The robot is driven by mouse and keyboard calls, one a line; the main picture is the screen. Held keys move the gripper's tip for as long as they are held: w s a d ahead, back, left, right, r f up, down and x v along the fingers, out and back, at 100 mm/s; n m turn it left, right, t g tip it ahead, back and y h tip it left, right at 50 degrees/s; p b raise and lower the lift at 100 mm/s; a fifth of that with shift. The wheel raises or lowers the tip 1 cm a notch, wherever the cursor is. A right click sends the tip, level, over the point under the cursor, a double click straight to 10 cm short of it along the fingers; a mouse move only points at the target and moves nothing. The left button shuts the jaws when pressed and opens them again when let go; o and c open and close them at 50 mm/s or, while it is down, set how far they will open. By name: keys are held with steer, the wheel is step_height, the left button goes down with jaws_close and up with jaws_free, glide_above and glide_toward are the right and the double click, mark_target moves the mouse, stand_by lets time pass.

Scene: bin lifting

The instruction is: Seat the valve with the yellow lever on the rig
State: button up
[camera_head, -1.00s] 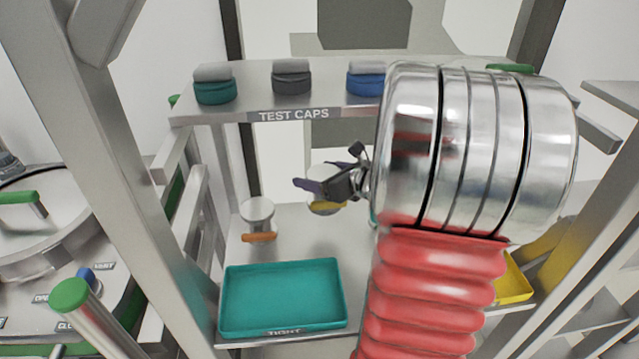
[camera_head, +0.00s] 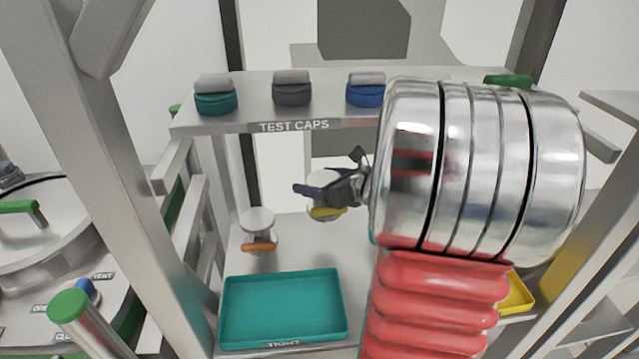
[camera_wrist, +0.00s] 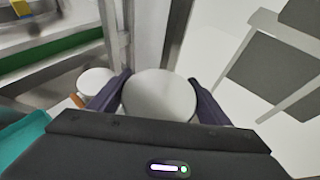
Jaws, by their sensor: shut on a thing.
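The valve with the yellow lever (camera_head: 327,213) is a pale round-topped body, partly hidden by my gripper (camera_head: 318,189) in the head view. My gripper is shut on it, with dark fingers around its upper part. In the wrist view the valve's round pale top (camera_wrist: 160,95) sits between the two fingers. The head view shows the valve above the shelf surface, right of the orange-lever valve; whether it touches anything below is hidden. The rig is not clearly in view; at the far left is a round metal vessel (camera_head: 45,225) with a green handle.
The valve with the orange lever (camera_head: 258,230) stands on the lower shelf. A yellow tray (camera_head: 517,298) shows partly at right. The test-caps shelf (camera_head: 330,117) with several caps is above. Metal posts (camera_head: 110,200) flank the space.

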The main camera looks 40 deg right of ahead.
steer(key=shift+r, duration=2.7)
steer(key=shift+a+f, duration=0.1)
